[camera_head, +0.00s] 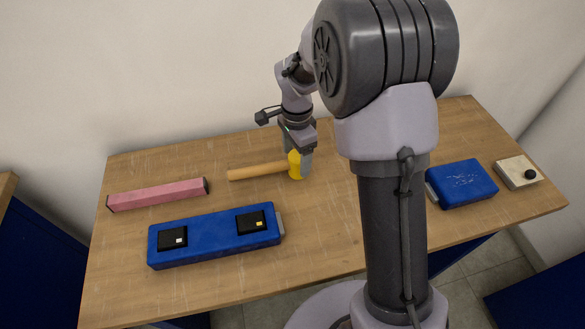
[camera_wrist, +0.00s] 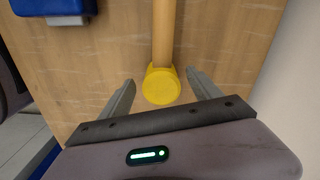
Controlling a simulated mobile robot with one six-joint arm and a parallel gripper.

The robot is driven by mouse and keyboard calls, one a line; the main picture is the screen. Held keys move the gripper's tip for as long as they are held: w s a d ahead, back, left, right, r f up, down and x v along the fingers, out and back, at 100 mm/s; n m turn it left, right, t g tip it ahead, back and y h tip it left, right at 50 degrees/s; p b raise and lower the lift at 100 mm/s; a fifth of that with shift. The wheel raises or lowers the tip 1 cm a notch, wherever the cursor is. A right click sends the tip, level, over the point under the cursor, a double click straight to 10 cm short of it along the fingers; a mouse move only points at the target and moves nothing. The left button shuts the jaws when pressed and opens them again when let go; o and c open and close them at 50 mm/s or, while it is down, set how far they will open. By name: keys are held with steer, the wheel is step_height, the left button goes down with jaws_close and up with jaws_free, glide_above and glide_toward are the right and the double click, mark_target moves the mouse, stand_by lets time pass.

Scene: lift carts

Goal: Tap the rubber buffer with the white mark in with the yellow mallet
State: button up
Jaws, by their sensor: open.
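The yellow mallet lies on the table with its yellow head (camera_head: 296,165) to the right and its wooden handle (camera_head: 258,171) pointing left. My gripper (camera_head: 305,163) is open at the mallet head. In the wrist view the yellow head (camera_wrist: 161,86) shows between the spread fingers of my gripper (camera_wrist: 160,77), with a gap on each side. A blue beam (camera_head: 207,240) at the front left bears two black rubber buffers. The left buffer (camera_head: 172,238) has a white mark; the right buffer (camera_head: 250,222) has a yellow mark. I cannot tell how far the buffers stick out.
A pink bar (camera_head: 158,195) lies behind the blue beam at the left. A blue box (camera_head: 466,183) and a pale box with a black knob (camera_head: 517,173) stand at the right. The wooden table (camera_head: 320,240) is bare right of the beam. A wall stands behind.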

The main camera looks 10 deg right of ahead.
step_height(320, 180, down, 2)
steer(key=shift+f, duration=0.1)
steer(key=shift+c, duration=1.3)
jaws_close()
steer(key=shift+r, duration=0.2)
step_height(320, 180, up, 10)
steer(key=p, duration=0.4)
